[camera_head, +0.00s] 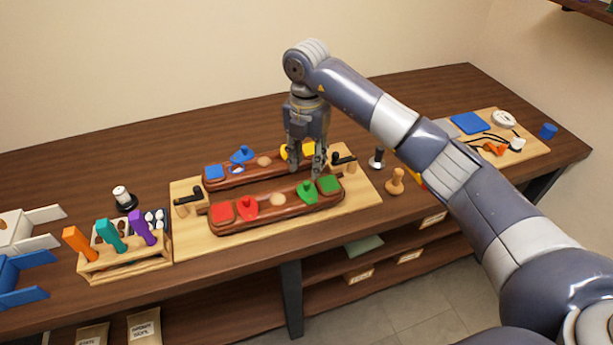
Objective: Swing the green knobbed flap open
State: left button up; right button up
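The green knobbed flap (307,194) lies on the front dark-wood bar (270,214), near its right end, just left of a green square (329,184). Its knob stands upright. My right gripper (307,172) points down just above and behind the flap. Its fingers look spread apart, with nothing seen between them. The right fingertip is close to the knob; I cannot tell whether they touch. My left gripper is not in view.
A red knobbed flap (247,207) and red square (222,212) are on the same bar's left side. The rear bar holds a blue knobbed flap (241,154) and yellow pieces partly hidden by my gripper. Black handles (344,160) stand at the board's ends.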

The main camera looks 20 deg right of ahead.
aim_at(307, 182)
notch_tip(307, 182, down, 6)
jog(key=shift+f+p, duration=0.25)
jog(key=shift+p, duration=0.4)
jog(key=shift+c, duration=0.3)
grip_shut()
